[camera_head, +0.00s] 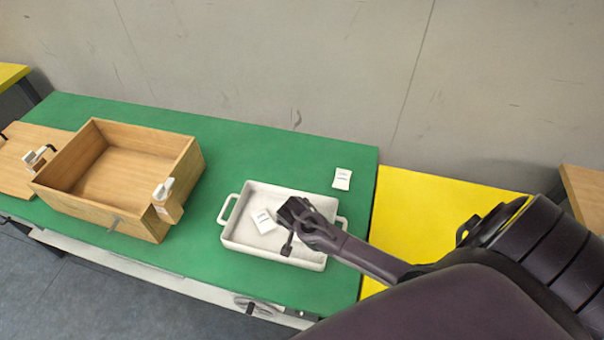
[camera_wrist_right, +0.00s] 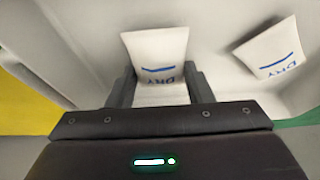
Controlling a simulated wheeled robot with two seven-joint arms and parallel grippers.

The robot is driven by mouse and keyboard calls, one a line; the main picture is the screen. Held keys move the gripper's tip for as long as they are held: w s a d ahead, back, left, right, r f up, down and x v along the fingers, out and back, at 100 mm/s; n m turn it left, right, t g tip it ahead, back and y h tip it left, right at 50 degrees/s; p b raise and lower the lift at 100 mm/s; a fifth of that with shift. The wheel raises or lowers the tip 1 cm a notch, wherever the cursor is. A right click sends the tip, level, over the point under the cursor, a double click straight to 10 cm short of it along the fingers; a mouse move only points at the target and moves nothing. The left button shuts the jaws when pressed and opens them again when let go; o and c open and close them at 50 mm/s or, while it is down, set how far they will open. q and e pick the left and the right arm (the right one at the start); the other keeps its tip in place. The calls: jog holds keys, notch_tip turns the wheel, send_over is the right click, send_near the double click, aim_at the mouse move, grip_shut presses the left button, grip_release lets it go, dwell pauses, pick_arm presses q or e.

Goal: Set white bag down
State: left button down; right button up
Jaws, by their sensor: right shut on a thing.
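My right gripper (camera_head: 289,228) is over the right half of the white tray (camera_head: 231,228). In the right wrist view its two dark fingers (camera_wrist_right: 158,90) are shut on a white bag (camera_wrist_right: 155,50) with blue "DRY" lettering. In the head view the gripper hides this bag, and I cannot tell whether it touches the tray floor. A second white bag (camera_head: 263,221) lies in the tray left of the gripper; it also shows in the right wrist view (camera_wrist_right: 272,52). A third white bag (camera_head: 342,179) lies on the green table behind the tray. My left gripper is not in view.
A wooden box (camera_head: 190,165) stands left of the tray on the green table (camera_head: 240,155). A small white-topped device (camera_head: 163,190) is at its front right corner. Another device (camera_head: 35,157) is at the far left. A yellow surface (camera_head: 420,205) adjoins on the right.

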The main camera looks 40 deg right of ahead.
jog(key=shift+f, duration=0.15)
jog(key=o, duration=1)
jog(key=shift+r, duration=0.25)
jog(key=v, duration=1.2)
jog(key=shift+f, duration=0.1)
